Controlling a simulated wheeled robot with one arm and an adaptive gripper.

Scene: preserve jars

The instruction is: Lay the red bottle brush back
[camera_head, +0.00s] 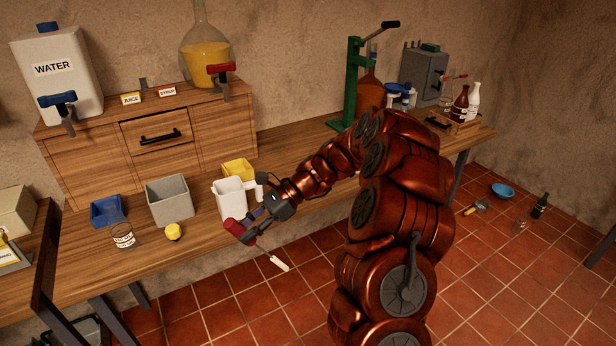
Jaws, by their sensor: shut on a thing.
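My gripper (250,221) is at the front edge of the wooden bench (190,254), just right of a white jug. It is shut on the red bottle brush. The brush's thin stem slants down to the right from the jaws and ends in a pale head (279,263), which shows against the floor tiles in front of the bench. The fingers hide much of the brush's grip end, and red parts show around the jaws.
The white jug (229,194), a yellow bin (239,170), a grey bin (168,202), a blue bin (106,211), a glass (122,236) and a yellow object (173,232) stand left of my gripper. A green press (352,85) stands behind my arm.

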